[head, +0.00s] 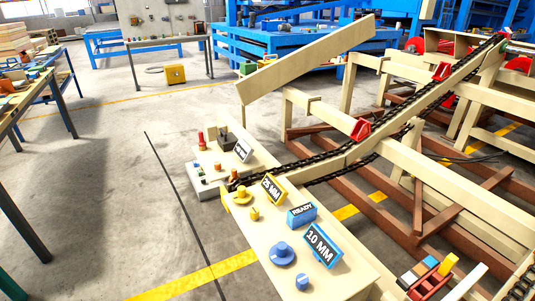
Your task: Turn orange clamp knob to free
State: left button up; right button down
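No clearly orange clamp knob can be made out. A small orange-brown knob-like piece (234,175) stands at the far end of the cream bench, by the chain; I cannot tell if it is the clamp knob or how it is turned. A red-orange upright piece (201,142) stands at the back of the grey control box. A yellow knob (241,194) and a smaller yellow one (254,214) are by the "25 MM" sign (273,188). A blue knob (282,253) is by the "10 MM" sign (319,245). Neither gripper is in view.
The cream bench (262,235) runs toward the lower right, with a blue "READY" block (301,215). The chain conveyor (400,115) and its beams fill the right. A worktable (35,90) stands at left. The floor (110,200) between is clear.

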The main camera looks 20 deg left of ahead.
aim_at(217, 166)
jog(key=i+j+z, duration=0.25)
jog(key=j, duration=0.4)
jog(key=i+j+z, duration=0.1)
jog(key=i+j, duration=0.2)
jog(key=i+j+z, duration=0.15)
jog(key=j, duration=0.3)
jog(key=i+j+z, duration=0.1)
jog(key=j, duration=0.3)
